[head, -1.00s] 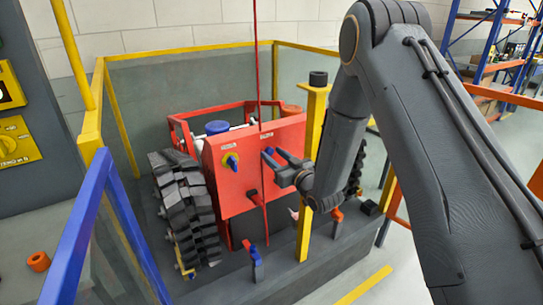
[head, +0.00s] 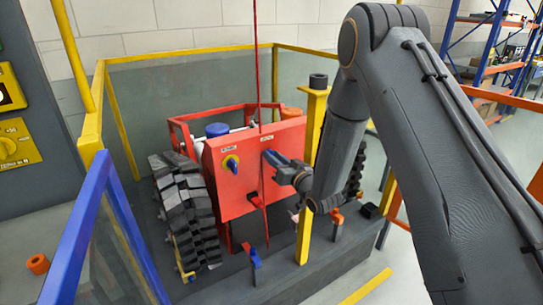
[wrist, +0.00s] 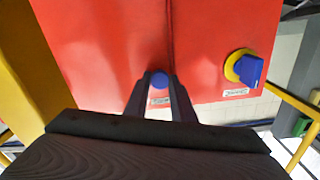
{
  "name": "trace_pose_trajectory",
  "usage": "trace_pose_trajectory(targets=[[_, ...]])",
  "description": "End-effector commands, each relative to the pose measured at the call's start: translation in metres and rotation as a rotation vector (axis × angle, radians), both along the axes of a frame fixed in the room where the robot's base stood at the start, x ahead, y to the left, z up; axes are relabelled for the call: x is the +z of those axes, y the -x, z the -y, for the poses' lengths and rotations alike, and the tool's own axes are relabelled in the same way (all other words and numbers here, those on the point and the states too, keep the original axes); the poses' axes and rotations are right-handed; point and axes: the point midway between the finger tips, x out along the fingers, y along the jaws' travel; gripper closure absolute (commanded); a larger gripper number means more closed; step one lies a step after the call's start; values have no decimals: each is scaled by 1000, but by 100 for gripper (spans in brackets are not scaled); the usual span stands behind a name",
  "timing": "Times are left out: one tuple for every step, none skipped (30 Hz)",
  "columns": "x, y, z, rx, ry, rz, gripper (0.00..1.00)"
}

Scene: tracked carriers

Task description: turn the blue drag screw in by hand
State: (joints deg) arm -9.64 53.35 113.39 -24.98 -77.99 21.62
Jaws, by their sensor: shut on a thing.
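The blue drag screw (wrist: 159,80) is a small round blue head on the red panel (wrist: 110,50), beside a thin dark red rod. In the wrist view it sits between the two fingertips of my gripper (wrist: 159,82), which are closed on it. In the head view my gripper (head: 270,157) reaches the red panel from the right, and its fingers mostly hide the screw. A small white label (wrist: 160,101) is on the panel near the screw.
A blue knob on a yellow disc (head: 231,163) is on the same panel, left of my gripper in the head view. A yellow post (head: 311,150) stands close to my arm on the right. Blue and yellow rails (head: 88,225) enclose the tracked carrier.

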Motion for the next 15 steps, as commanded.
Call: trace_pose_trajectory(targets=[[-1, 0, 0, 1, -48, -35, 94], [-1, 1, 0, 1, -80, -56, 94], [-1, 1, 0, 0, -123, -86, 94], [-1, 1, 0, 0, -155, -108, 94], [-1, 1, 0, 0, -188, -129, 94], [-1, 1, 0, 0, -231, -159, 94], [-1, 1, 0, 0, -263, -180, 94], [-1, 1, 0, 0, -295, -202, 94], [-1, 1, 0, 0, -336, -231, 94], [-1, 1, 0, 0, -365, -250, 94], [-1, 1, 0, 0, -390, -267, 94], [-1, 1, 0, 0, -419, -287, 94], [-1, 1, 0, 0, -437, -299, 94], [-1, 1, 0, 0, -452, -309, 94], [-2, 1, 0, 0, -464, -317, 94]])
